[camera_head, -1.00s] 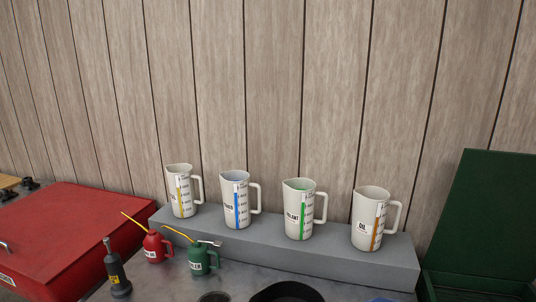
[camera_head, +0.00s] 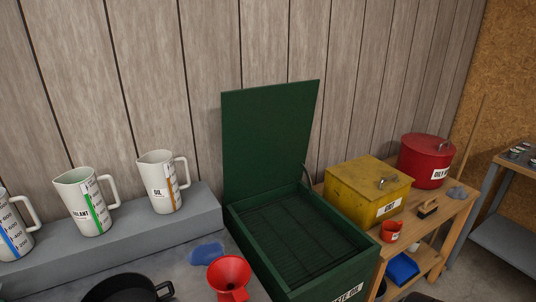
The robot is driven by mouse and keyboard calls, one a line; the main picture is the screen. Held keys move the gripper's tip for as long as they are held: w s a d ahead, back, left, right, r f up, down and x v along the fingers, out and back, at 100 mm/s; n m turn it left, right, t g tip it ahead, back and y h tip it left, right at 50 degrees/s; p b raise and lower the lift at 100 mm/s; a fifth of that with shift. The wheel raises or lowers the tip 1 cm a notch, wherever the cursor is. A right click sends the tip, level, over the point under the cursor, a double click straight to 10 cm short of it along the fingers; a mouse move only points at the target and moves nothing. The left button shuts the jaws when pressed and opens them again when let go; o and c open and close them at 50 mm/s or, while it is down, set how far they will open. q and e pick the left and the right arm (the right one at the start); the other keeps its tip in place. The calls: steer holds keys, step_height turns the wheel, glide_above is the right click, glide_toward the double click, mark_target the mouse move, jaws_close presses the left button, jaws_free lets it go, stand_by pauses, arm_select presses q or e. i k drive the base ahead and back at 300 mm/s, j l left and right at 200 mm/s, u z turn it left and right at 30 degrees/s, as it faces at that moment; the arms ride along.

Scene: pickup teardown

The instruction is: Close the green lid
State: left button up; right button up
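The green lid (camera_head: 268,135) stands open and nearly upright, leaning against the back of a green box near the wood-panelled wall. The green box (camera_head: 365,268) is open at the top and shows a dark grille (camera_head: 300,235) inside. A partly cut-off label is on its front. Neither of my grippers shows in the head view.
Left of the box are a red funnel (camera_head: 229,275), a blue cloth-like item (camera_head: 207,253), a black pan (camera_head: 125,289) and white jugs (camera_head: 161,183) on a grey ledge (camera_head: 205,210). Right of it, a wooden bench (camera_head: 452,215) holds a yellow box (camera_head: 350,188) and a red lidded can (camera_head: 425,160).

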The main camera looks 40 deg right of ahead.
mark_target(266, 130)
steer(key=z, duration=1.7)
steer(key=i+l, duration=0.3)
steer(key=l, duration=0.15)
steer(key=i+l, duration=0.25)
steer(key=l, duration=0.2)
